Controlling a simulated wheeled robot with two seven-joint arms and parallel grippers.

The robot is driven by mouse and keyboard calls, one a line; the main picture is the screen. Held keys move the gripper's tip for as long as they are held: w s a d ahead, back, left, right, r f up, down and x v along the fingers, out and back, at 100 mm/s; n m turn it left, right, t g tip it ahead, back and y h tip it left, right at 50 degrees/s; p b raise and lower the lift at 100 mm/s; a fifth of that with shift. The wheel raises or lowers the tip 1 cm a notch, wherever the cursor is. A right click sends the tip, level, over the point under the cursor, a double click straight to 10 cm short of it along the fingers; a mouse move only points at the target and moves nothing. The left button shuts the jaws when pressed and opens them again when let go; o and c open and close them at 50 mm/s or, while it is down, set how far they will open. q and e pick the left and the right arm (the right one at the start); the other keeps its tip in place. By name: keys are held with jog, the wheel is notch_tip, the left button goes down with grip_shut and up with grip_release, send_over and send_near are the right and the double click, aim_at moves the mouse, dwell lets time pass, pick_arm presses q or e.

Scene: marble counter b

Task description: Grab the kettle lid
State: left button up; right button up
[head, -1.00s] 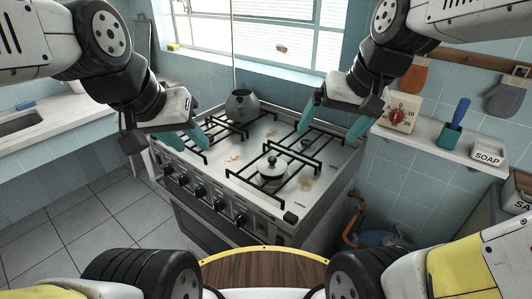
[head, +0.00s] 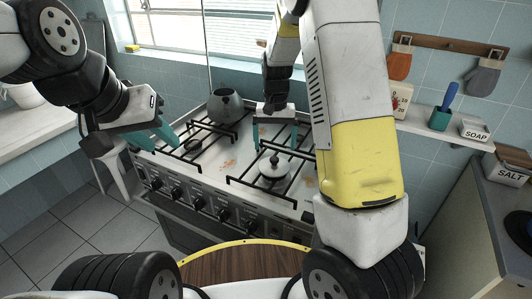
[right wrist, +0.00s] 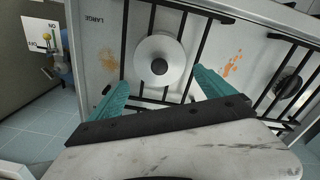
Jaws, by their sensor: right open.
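The kettle lid (head: 274,168) is a round pale disc with a dark knob, lying on the front right burner grate of the stove. It also shows in the right wrist view (right wrist: 146,70), ahead of and between the fingertips. The grey kettle (head: 225,107) stands on the back left burner without a lid on it. My right gripper (head: 275,146) is open and empty, pointing down above the lid, its teal fingers apart. They show in the right wrist view (right wrist: 160,84) too. My left gripper (head: 168,136) is at the stove's left side, away from the lid; its fingers look apart and empty.
The white stove (head: 215,165) has black raised grates and knobs along its front. At right, a shelf (head: 440,133) holds a timer, a green holder and a soap box (head: 475,130). A salt box (head: 511,168) stands further right.

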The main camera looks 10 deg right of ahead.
aim_at(275, 159)
jog(key=f, duration=0.6)
jog(key=shift+s+f, duration=0.25)
jog(key=shift+s, duration=0.15)
grip_shut()
